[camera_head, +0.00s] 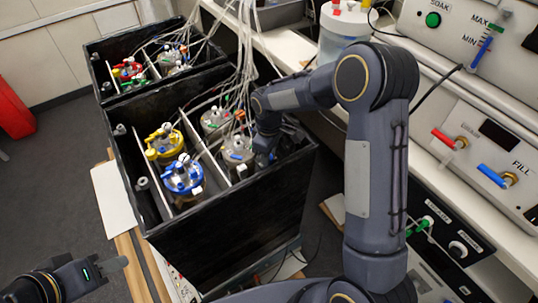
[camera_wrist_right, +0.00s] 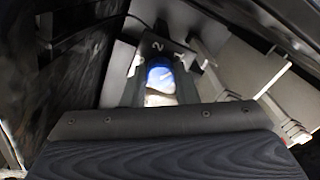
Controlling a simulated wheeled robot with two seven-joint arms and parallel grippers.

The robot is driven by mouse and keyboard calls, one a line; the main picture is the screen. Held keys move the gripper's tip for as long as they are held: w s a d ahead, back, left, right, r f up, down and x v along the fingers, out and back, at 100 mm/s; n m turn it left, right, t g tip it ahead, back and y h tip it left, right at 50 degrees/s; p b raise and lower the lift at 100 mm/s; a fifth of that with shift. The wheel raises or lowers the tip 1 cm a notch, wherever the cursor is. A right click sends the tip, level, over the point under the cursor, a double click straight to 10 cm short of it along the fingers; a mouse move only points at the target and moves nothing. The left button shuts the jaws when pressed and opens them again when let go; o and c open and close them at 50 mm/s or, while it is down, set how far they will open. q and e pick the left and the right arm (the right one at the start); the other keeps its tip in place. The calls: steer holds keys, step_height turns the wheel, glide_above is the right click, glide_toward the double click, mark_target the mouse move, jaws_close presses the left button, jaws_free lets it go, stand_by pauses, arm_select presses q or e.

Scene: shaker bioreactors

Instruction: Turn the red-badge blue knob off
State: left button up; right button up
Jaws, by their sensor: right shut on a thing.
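My right arm reaches over the near black box, and my right gripper (camera_head: 264,158) is down inside its right part, mostly hidden by the arm and box wall. In the right wrist view a blue knob-like piece (camera_wrist_right: 160,75) with a pale part below it sits between the fingers of my right gripper (camera_wrist_right: 160,88), which is shut on it. I see no red badge on it; that side may be hidden. My left gripper (camera_head: 112,265) is at the lower left, away from the box; its finger gap is unclear.
The near black box (camera_head: 235,215) holds several vessels, including a blue-topped one (camera_head: 183,175) and a yellow-topped one (camera_head: 165,144). Tubes hang above. A second black box (camera_head: 100,50) stands behind. Panels with a red handle (camera_head: 449,139) and blue handle (camera_head: 492,176) are at right.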

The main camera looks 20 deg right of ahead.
steer(key=m, duration=0.5)
steer(key=shift+m+b, duration=0.3)
steer(key=shift+b, duration=0.1)
steer(key=m, duration=0.5)
steer(key=shift+a, duration=0.1)
steer(key=shift+m, duration=0.4)
steer(key=o, duration=1)
steer(key=shift+r, duration=3.95)
